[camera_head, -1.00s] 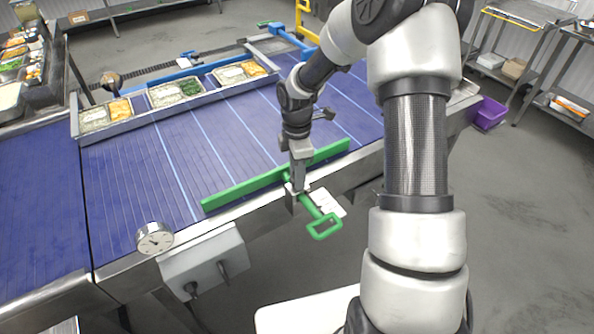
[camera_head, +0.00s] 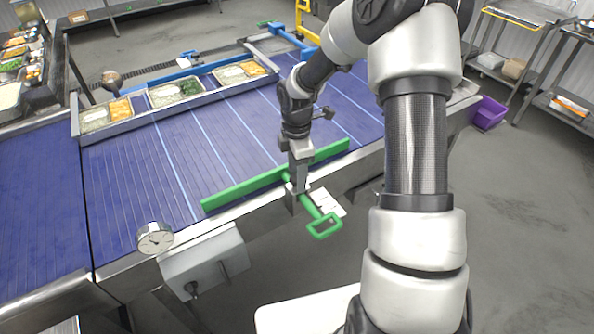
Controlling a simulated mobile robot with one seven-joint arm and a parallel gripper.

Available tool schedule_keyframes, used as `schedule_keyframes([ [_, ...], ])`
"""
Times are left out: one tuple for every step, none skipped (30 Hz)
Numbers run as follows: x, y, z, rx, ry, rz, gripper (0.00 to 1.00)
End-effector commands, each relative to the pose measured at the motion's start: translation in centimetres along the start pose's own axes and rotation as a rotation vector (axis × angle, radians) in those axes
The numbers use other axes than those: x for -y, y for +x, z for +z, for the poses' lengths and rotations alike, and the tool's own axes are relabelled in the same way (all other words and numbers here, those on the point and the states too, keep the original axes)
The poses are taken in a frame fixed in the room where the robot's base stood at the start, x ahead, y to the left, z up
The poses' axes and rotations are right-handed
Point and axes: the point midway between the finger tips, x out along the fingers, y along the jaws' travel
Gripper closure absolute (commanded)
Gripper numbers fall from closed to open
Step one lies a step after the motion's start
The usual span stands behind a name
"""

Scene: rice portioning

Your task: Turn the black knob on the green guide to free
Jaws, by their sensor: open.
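The green guide (camera_head: 240,190) lies along the near side of the blue conveyor, and its green handle (camera_head: 324,228) sticks out past the conveyor's front edge. My gripper (camera_head: 297,188) points down over the guide's mount at that edge, where the handle joins. The black knob cannot be made out; my gripper covers the mount. The fingers are open, but I cannot tell whether they stand around the knob or touch it. A white label card (camera_head: 328,203) with small print sits beside the handle.
Food trays (camera_head: 178,93) stand in a metal rail across the conveyor (camera_head: 130,170). A purple bin (camera_head: 489,113) stands on the floor at right.

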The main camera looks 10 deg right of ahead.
Motion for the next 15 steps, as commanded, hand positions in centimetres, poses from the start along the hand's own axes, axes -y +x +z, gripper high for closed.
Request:
schedule_keyframes([
  [0.0,-0.1,0.0,0.0,0.0,0.0,0.46],
  [0.0,-0.2,0.0,0.0,0.0,0.0,0.46],
  [0.0,-0.5,0.0,0.0,0.001,0.001,0.46],
  [0.0,-0.8,0.0,0.0,0.001,0.001,0.46],
  [-0.1,-1.1,0.0,0.0,0.001,0.002,0.46],
  [-0.1,-1.7,0.0,0.0,0.0,0.003,0.46],
  [-0.1,-2.3,0.0,0.001,0.0,0.003,0.46],
  [-0.1,-2.9,0.1,0.001,-0.001,0.004,0.46],
  [-0.1,-3.7,0.1,0.001,0.001,0.005,0.46],
  [-0.1,-4.5,0.1,0.001,0.002,0.005,0.46],
  [-0.1,-5.2,0.1,0.001,0.002,0.006,0.46],
  [-0.1,-6.3,0.1,0.002,0.001,0.007,0.46],
  [-0.1,-7.0,0.1,0.002,0.001,0.006,0.46],
  [-0.2,-7.8,0.1,0.002,0.001,0.006,0.46],
  [-0.1,-8.7,0.1,0.002,0.001,0.005,0.46],
])
